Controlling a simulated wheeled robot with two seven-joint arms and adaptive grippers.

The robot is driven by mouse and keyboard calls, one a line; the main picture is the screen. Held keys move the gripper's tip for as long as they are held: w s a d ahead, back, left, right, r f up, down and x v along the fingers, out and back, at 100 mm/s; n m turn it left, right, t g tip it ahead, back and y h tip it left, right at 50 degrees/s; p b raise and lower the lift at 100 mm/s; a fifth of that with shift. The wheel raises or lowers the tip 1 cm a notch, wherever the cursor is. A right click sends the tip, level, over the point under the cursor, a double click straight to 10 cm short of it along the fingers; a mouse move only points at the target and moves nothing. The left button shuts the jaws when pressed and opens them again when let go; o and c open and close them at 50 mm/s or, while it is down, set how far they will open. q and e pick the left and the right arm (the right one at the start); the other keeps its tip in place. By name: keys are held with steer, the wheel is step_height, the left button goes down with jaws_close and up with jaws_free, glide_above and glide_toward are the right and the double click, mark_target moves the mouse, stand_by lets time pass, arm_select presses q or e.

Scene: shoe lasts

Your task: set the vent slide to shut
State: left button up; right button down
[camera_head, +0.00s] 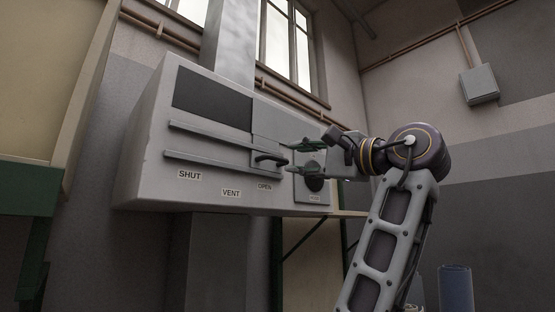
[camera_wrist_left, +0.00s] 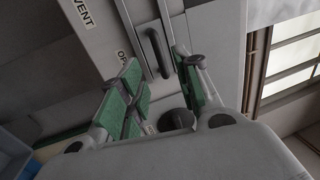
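The vent slide (camera_head: 266,128) is a grey panel between two rails on a grey wall box. It stands at the right end, above the OPEN label (camera_head: 265,186), and the dark vent opening (camera_head: 212,98) is uncovered to its left. Its dark bar handle (camera_head: 268,158) also shows in the left wrist view (camera_wrist_left: 158,52). The SHUT label (camera_head: 189,175) is at the left end. My left gripper (camera_head: 289,157) is open, its green fingers apart. In the left wrist view its fingertips (camera_wrist_left: 157,62) lie either side of the handle's line; contact cannot be told.
A round dark knob (camera_head: 315,183) sits on the box's right part, close to the lower finger. Rails (camera_head: 210,137) run along the box front. A green-framed cabinet (camera_head: 40,120) stands at left. A blue cylinder (camera_head: 455,288) stands at lower right. The space before the box's left part is clear.

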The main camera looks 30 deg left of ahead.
mark_target(280, 160)
arm_select(q)
steer(key=x, duration=0.6)
steer(key=shift+w+a+r+p, duration=0.1)
steer(key=shift+a+p, duration=0.15)
steer(key=shift+p, duration=0.05)
steer(key=shift+w+a+r, duration=0.1)
steer(key=shift+w+a, duration=0.1)
steer(key=shift+a, duration=0.5)
arm_select(e)
steer(key=shift+s+d+r, duration=0.1)
steer(key=shift+s+d, duration=0.7)
steer(key=shift+d, duration=0.15)
arm_select(q)
steer(key=shift+c, duration=0.2)
arm_select(e)
steer(key=shift+s+a, duration=0.1)
steer(key=shift+s, duration=0.05)
arm_select(q)
jaws_close()
arm_select(e)
steer(key=shift+a, duration=0.7)
